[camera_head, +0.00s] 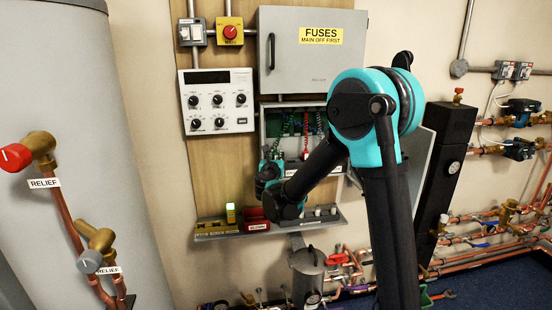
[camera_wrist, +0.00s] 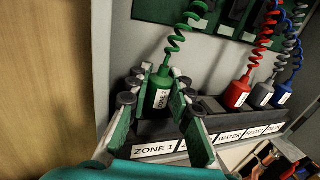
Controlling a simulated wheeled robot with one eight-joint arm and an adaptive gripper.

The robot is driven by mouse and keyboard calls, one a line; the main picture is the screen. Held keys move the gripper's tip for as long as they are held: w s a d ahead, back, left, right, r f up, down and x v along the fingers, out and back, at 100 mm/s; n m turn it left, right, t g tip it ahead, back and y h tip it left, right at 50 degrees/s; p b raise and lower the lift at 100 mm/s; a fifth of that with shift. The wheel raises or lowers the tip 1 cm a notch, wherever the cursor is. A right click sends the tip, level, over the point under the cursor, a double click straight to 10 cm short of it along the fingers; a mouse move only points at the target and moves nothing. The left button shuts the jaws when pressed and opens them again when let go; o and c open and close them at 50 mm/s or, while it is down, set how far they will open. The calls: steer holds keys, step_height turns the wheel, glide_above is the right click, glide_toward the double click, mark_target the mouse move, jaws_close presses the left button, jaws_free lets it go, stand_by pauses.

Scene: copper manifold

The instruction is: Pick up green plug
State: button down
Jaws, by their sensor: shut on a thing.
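The green plug (camera_wrist: 157,97) with a white label stands upright in the wrist view, its green coiled cord (camera_wrist: 180,32) running up to the panel. My gripper (camera_wrist: 161,82) is shut on it, with a finger on each side of its body. The plug's lower end is hidden by the fingers, so I cannot tell whether it still sits in the dark holder rail (camera_wrist: 211,111) above the "ZONE 1" label (camera_wrist: 154,149). In the head view my gripper (camera_head: 270,168) is in front of the open box's left side, and the plug is hidden or too small to make out.
A red plug (camera_wrist: 237,93), a grey plug (camera_wrist: 262,94) and a blue plug (camera_wrist: 286,92) stand to the right on coiled cords. A shelf (camera_head: 320,224) with small items runs below the box. A grey fuse cabinet (camera_head: 300,70) hangs above.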

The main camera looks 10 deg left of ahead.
steer(key=shift+r, duration=0.65)
steer(key=shift+s+r, duration=0.2)
steer(key=shift+r, duration=0.85)
steer(key=s, duration=1.7)
steer(key=shift+s, duration=0.3)
steer(key=shift+a+f, duration=0.1)
glide_toward(276, 153)
step_height(276, 153, up, 4)
steer(key=w+d, duration=0.3)
steer(key=w, duration=0.2)
steer(key=w+d, duration=0.1)
steer(key=w, duration=0.2)
steer(key=w+d, duration=0.2)
steer(key=w, duration=0.2)
steer(key=shift+f, duration=1.3)
steer(key=shift+f, duration=1.25)
